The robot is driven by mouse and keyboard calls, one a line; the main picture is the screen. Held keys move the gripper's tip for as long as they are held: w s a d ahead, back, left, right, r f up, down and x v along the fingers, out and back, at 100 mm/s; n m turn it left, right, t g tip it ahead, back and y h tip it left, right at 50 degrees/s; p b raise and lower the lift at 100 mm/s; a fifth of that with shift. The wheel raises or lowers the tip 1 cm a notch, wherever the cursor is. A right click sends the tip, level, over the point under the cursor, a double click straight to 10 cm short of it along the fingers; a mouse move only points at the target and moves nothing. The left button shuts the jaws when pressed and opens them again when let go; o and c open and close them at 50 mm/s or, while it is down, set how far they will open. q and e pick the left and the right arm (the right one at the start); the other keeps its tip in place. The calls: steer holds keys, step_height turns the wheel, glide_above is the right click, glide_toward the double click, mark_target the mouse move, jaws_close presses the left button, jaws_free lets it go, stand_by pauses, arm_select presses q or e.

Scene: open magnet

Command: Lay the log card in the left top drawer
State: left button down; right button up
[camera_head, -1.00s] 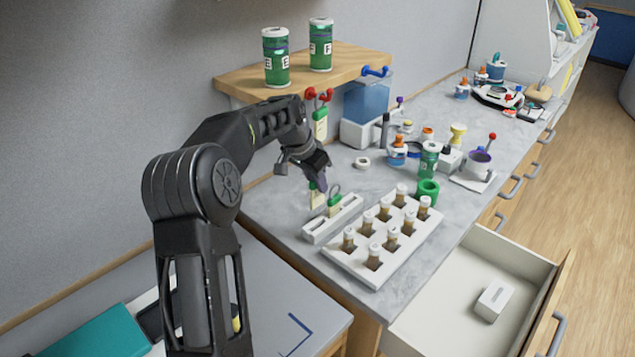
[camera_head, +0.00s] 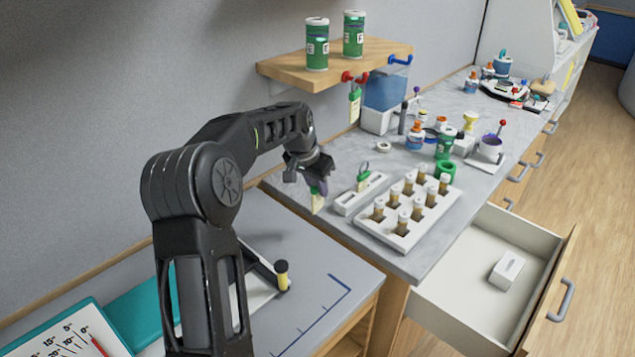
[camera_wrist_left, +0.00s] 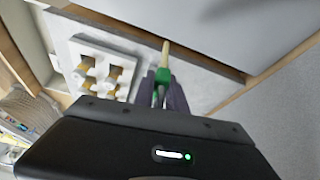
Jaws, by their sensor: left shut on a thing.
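My left gripper (camera_head: 308,172) is shut on a small green-and-cream tag (camera_head: 317,201), which hangs below its fingers beside the bench's near left edge. In the left wrist view the tag's green part (camera_wrist_left: 164,76) sits between the dark fingers, its cream end pointing away. I cannot tell whether this tag is the log card. An open drawer (camera_head: 460,290) juts out at the lower right of the head view, well right of the gripper, with a small white box (camera_head: 507,268) inside. My right gripper is not in view.
A white slotted holder (camera_head: 350,201) with a similar tag (camera_head: 363,178) and a white vial rack (camera_head: 385,229) stand near the gripper. Another tag (camera_head: 354,105) hangs under the wooden shelf (camera_head: 290,74). A lower desk (camera_head: 310,290) holds a teal folder (camera_head: 142,312).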

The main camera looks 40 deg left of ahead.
arm_select(q)
steer(key=d+f+b, duration=0.2)
steer(key=d, duration=1.2)
steer(key=s+d+f+b, duration=0.1)
steer(key=d+f+b, duration=0.1)
steer(key=d, duration=1.3)
steer(key=shift+s+f+m, duration=0.3)
steer(key=shift+f+m, duration=0.1)
steer(key=shift+f, duration=0.15)
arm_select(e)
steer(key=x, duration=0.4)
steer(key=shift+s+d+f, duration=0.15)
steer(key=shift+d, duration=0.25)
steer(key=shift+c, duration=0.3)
